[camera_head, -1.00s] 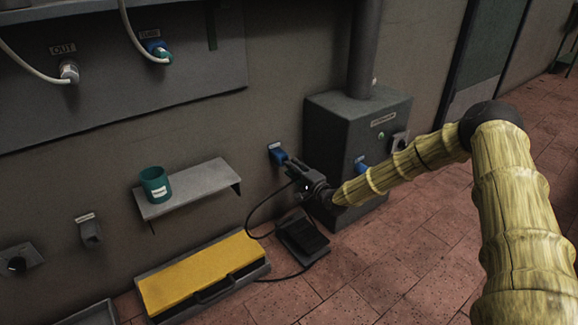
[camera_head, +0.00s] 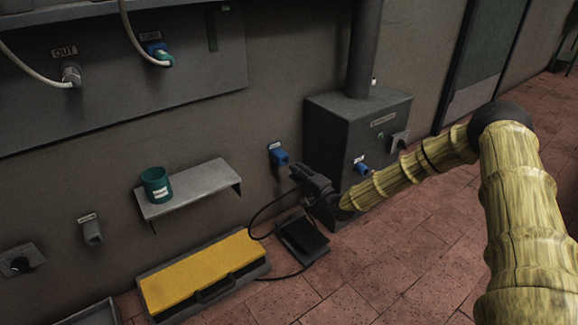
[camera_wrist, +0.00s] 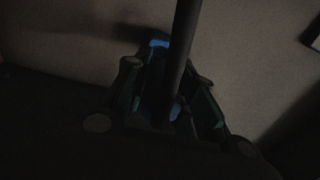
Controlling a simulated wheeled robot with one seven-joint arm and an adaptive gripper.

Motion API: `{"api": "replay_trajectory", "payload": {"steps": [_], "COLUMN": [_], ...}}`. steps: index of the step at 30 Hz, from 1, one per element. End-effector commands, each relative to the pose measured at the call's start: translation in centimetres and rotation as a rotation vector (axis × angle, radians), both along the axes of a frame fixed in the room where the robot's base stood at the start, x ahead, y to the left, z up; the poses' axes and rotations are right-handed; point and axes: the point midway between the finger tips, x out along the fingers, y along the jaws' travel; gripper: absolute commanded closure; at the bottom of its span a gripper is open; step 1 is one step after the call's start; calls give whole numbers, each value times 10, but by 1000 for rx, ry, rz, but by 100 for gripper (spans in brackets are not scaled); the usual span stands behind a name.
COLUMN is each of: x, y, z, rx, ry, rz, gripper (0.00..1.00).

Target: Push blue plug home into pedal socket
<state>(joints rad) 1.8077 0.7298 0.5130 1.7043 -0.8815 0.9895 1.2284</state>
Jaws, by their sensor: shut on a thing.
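My gripper (camera_head: 298,174) is beside the wall, a little right of and below the blue socket (camera_head: 279,156) under a small label, with a narrow gap between them. The label is too small to read. In the wrist view my gripper (camera_wrist: 170,108) is shut on the blue plug (camera_wrist: 176,109), which is mostly hidden by the fingers and a dark cable. Another blue patch (camera_wrist: 158,43) shows beyond the fingertips, perhaps the socket. In the head view the plug is hidden. The black cable (camera_head: 256,214) loops from my gripper down towards the black pedal (camera_head: 302,236) on the floor.
A dark grey cabinet (camera_head: 335,135) with another blue fitting (camera_head: 361,168) stands right of the socket. A shelf (camera_head: 205,186) with a green cup (camera_head: 155,184) is to the left. A yellow-topped box (camera_head: 205,270) lies below. Tiled floor at right is clear.

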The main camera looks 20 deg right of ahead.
Motion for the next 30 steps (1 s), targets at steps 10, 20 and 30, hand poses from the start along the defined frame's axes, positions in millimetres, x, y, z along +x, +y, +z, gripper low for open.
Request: {"api": "replay_trajectory", "payload": {"steps": [10, 20, 30], "x": [-3, -9, -23], "y": [-1, -3, -9], "z": [0, 1, 1], "rx": [0, 1, 0], "ry": [0, 1, 0], "rz": [0, 0, -1], "gripper": [100, 100, 100]}}
